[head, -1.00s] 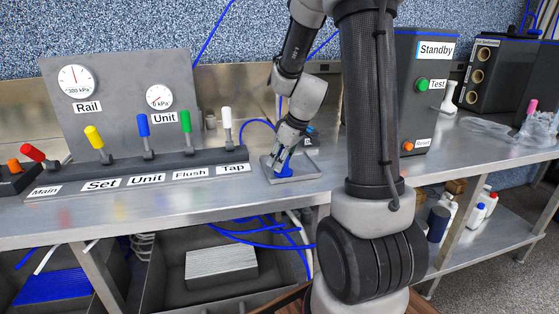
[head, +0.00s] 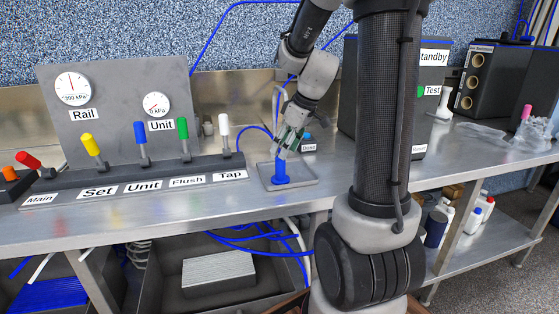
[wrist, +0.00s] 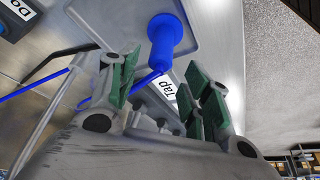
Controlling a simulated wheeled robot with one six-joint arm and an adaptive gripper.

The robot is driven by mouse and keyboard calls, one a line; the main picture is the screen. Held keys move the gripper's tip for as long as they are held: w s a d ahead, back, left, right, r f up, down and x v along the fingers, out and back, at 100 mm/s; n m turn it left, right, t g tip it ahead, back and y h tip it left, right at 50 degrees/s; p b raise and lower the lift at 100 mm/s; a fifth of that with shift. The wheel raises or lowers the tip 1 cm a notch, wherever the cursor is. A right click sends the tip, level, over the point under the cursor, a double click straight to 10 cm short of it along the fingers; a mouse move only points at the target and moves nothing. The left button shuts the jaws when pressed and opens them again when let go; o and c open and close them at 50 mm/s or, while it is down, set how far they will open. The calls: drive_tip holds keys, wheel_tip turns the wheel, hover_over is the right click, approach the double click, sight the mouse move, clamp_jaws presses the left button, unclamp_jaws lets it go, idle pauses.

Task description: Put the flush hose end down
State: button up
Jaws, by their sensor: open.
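The blue flush hose end (head: 281,172) stands upright on its wide round foot in a shallow grey metal tray (head: 309,182) on the bench. My gripper (head: 288,143) is above the hose end in the head view. In the wrist view its green-padded fingers (wrist: 160,88) are spread apart with nothing between them, and the hose end is clear of both.
The lever panel with the Tap label (head: 230,176) and its white lever (head: 224,130) stands left of the tray. A dark Standby cabinet (head: 375,90) stands to the right behind my arm. A blue hose (head: 252,130) loops behind the tray. The bench front is clear.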

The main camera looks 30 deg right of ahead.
drive_tip(key=s+a+r+m, duration=0.2)
drive_tip(key=s+a+r, duration=0.2)
drive_tip(key=s+r, duration=0.4)
drive_tip(key=s+a+f+m+h, duration=0.1)
drive_tip(key=s+m+h, duration=0.1)
drive_tip(key=s, duration=1.1)
drive_tip(key=shift+s+a+m, duration=0.25)
drive_tip(key=shift+a+m, duration=0.1)
drive_tip(key=shift+m, duration=0.55)
drive_tip(key=shift+f, duration=0.1)
